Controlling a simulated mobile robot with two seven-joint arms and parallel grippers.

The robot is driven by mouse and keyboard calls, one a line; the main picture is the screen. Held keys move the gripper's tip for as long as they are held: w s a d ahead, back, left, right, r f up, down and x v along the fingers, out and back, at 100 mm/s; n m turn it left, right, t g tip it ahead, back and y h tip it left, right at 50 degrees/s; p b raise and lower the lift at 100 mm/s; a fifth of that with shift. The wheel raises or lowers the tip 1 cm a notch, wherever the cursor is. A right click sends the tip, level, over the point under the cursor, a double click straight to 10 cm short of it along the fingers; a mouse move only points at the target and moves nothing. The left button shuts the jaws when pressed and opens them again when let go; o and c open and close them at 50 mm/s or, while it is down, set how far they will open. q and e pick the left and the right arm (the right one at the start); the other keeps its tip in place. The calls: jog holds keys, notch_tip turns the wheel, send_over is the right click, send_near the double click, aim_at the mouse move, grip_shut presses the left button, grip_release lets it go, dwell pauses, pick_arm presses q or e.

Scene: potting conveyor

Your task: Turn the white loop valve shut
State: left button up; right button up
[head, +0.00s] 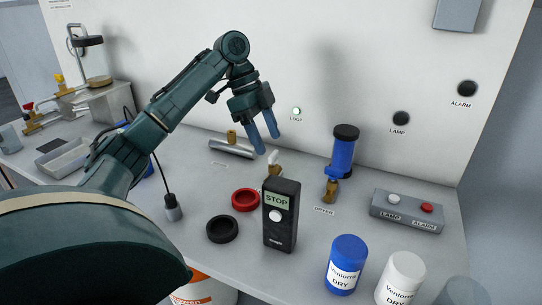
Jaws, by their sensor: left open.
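A small valve with a white handle (273,157) and a brass body stands on the table near the wall, below the small green-lit LOOP label. The black STOP device in front hides part of its lower side. My left gripper (267,143) is just above and slightly left of the white handle in the picture. Its two blue fingers are apart with nothing between them, pointing down. I cannot tell the exact gap in depth to the handle. How far the valve is turned is too small to tell. My right gripper is not in view.
The black STOP device (281,215) stands upright in front of the valve. A blue cylinder (343,155) on a brass fitting stands to its right, a metal tube (232,147) lies left. Red (245,199) and black rings lie nearby. Blue and white jars stand at the front.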

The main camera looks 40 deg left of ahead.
aim_at(273, 153)
pick_arm(q)
jog(key=shift+b+x, duration=0.3)
jog(key=shift+x, duration=1.5)
jog(key=shift+c, duration=0.6)
